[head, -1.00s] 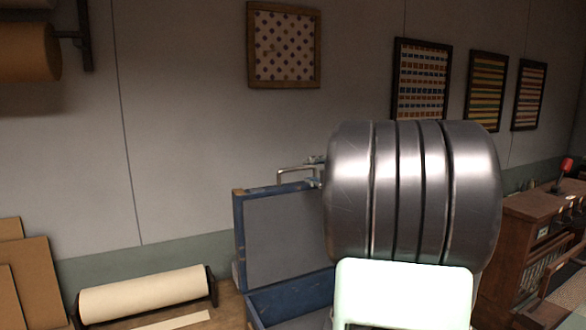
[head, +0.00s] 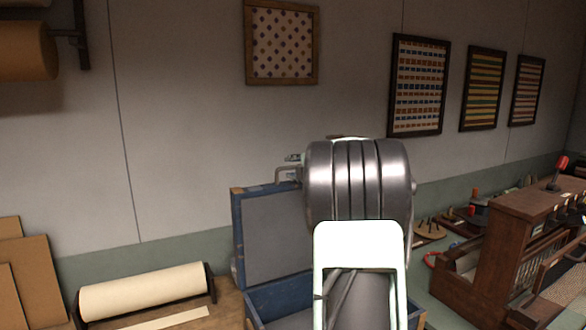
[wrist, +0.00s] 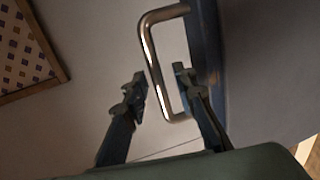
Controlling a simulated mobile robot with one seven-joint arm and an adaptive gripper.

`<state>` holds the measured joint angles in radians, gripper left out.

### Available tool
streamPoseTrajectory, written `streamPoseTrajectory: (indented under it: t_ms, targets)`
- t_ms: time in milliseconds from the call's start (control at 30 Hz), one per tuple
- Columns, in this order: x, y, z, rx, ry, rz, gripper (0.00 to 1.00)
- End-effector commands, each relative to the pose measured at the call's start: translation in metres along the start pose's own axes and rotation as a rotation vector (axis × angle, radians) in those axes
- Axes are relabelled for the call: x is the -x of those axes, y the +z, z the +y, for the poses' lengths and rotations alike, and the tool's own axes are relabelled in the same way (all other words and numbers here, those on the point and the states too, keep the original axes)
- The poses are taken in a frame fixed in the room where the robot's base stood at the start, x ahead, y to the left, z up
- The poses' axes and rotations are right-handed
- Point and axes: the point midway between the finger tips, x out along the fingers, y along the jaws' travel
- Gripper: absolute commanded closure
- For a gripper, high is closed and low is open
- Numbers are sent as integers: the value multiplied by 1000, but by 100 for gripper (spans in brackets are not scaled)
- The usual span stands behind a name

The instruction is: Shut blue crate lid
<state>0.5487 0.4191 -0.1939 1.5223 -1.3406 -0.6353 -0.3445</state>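The blue crate (head: 272,302) stands on the table with its blue-framed, grey-lined lid (head: 268,238) raised upright at its back. A metal handle (head: 284,173) sticks up from the lid's top edge; in the wrist view the handle (wrist: 153,62) shows large and close. My gripper (wrist: 161,83) is open, and its two dark fingers are on either side of the handle in that view. Whether either finger touches it I cannot tell. The lid's blue edge (wrist: 205,50) shows right of the handle.
A paper roll (head: 143,290) on a stand lies left of the crate. A wooden loom-like piece (head: 490,250) stands on the right. Framed textiles, one being a patterned frame (head: 282,43), hang on the wall behind.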

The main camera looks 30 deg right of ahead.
Motion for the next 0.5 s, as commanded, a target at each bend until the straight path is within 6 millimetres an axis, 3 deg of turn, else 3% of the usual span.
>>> streamPoseTrajectory:
  t_ms: [100, 333, 500]
  targets:
    - [0, 0, 0, 0, 0, 0, 76]
    - [0, 0, 0, 0, 0, 0, 100]
    - [0, 0, 0, 0, 0, 0, 100]
